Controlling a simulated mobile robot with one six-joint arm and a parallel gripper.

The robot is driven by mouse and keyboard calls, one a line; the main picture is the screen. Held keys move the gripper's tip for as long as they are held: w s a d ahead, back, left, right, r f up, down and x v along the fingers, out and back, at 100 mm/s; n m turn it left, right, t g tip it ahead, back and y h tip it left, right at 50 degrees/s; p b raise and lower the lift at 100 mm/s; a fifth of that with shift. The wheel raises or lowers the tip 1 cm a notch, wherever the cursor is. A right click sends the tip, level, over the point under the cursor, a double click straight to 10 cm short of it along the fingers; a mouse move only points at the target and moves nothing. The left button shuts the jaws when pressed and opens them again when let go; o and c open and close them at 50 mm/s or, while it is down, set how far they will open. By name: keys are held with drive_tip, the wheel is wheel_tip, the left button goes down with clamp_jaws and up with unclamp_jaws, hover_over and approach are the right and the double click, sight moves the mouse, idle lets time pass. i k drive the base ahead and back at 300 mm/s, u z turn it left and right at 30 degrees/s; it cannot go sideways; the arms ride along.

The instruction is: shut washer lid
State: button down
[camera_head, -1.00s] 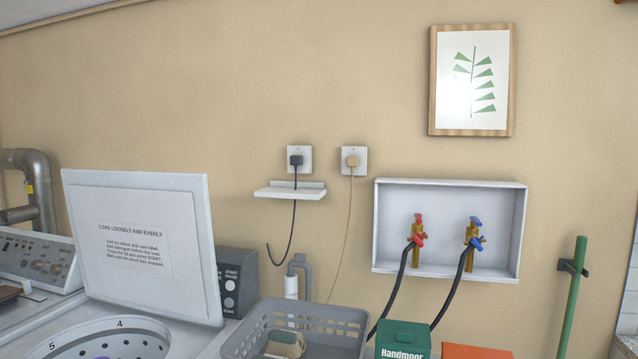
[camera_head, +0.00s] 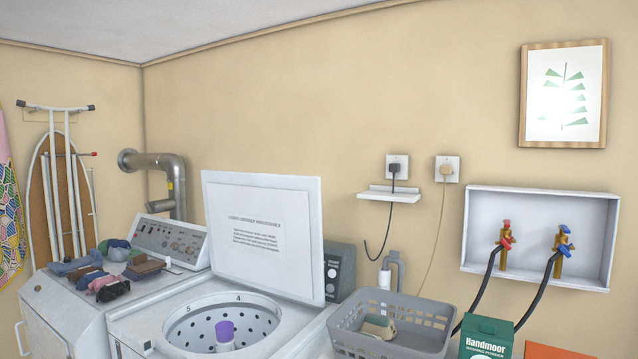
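The washer (camera_head: 135,322) is a white top-loader at the lower middle of the head view. Its lid (camera_head: 297,260) stands raised, nearly upright, at the back of the opening, with a printed label on its inner face. The round drum (camera_head: 262,322) with its perforated wall shows below the lid. A purple and white agitator (camera_head: 224,336) stands in the drum. The washer's front is cut off by the lower edge of the picture. My gripper is not in view.
A grey basket (camera_head: 398,308) stands close to the right of the lid. A green powder box (camera_head: 486,340) is beside it. On the left, a dryer (camera_head: 68,322) carries folded clothes (camera_head: 95,275). A small shelf (camera_head: 388,194) is on the wall.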

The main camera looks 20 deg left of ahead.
sight(265, 231)
drive_tip(key=u, duration=1.05)
drive_tip(key=i, duration=0.8)
drive_tip(key=z, duration=0.05)
